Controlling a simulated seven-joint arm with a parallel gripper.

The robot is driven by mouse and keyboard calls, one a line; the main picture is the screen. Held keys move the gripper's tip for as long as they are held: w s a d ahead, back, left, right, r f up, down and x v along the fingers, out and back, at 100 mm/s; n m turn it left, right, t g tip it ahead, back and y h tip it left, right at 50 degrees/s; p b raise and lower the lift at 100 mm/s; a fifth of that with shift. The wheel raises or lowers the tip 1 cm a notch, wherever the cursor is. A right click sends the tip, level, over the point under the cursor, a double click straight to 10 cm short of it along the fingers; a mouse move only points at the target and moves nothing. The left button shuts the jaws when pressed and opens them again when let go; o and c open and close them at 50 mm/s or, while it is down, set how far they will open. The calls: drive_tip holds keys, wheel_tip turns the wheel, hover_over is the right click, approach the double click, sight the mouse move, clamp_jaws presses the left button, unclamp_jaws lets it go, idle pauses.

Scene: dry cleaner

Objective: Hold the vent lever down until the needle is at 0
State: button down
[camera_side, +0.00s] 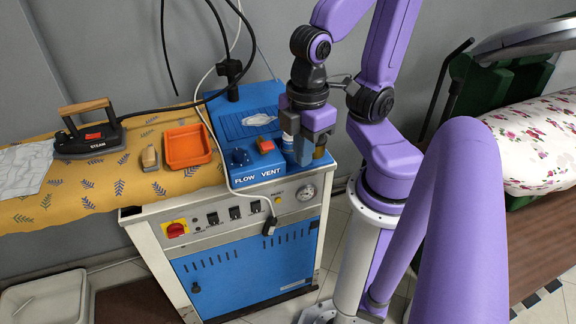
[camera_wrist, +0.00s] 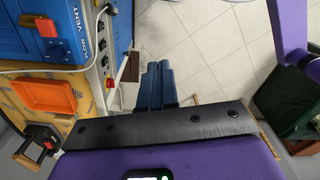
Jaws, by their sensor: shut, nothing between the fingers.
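The blue panel (camera_side: 283,177) on the white cabinet is marked FLOW and VENT. A red-topped vent lever (camera_side: 265,146) sits above the word VENT; its red part also shows in the wrist view (camera_wrist: 47,27). A black knob (camera_side: 239,157) is above FLOW. The round pressure gauge (camera_side: 306,192) is on the cabinet front; its needle is too small to read. My gripper (camera_side: 302,160) is shut and empty, pointing down just right of the lever and apart from it. In the wrist view its blue fingers (camera_wrist: 158,85) are together, with floor behind them.
An orange tray (camera_side: 187,147), a small wooden-handled brush (camera_side: 150,158) and a steam iron (camera_side: 88,135) are on the yellow cloth at left. A pale cable (camera_side: 222,150) hangs across the panel's left side.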

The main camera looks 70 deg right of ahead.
drive_tip(key=w+d+r+m, duration=0.1)
drive_tip(key=w+d, duration=0.1)
drive_tip(key=w, duration=1.3)
wheel_tip(320, 180, up, 2)
drive_tip(key=m, duration=0.3)
hover_over(267, 145)
idle(0.9)
wheel_tip(267, 145, down, 14)
idle(0.9)
idle(0.4)
